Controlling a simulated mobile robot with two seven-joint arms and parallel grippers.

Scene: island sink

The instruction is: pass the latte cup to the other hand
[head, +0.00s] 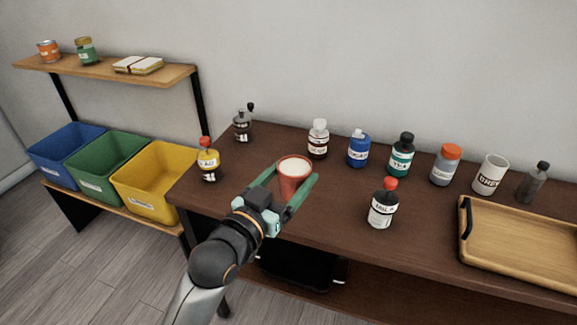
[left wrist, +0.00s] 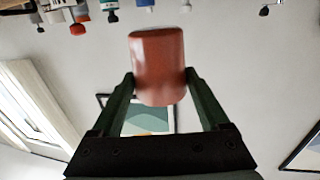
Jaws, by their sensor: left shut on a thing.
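The latte cup (head: 294,186) is a reddish cup with a pale top, seen in the head view in front of the dark table's left part. My left gripper (head: 295,173) is shut on the cup, with a green finger on each side of it. The left wrist view also shows the cup (left wrist: 158,62) between the two fingers. The cup looks roughly upright in the head view. Whether its bottom is clear of the table is hard to tell. My right gripper is in neither view.
Several bottles stand along the table's back, including a blue one (head: 358,151). A wooden tray (head: 520,243) lies at right. Bins (head: 155,182) stand left.

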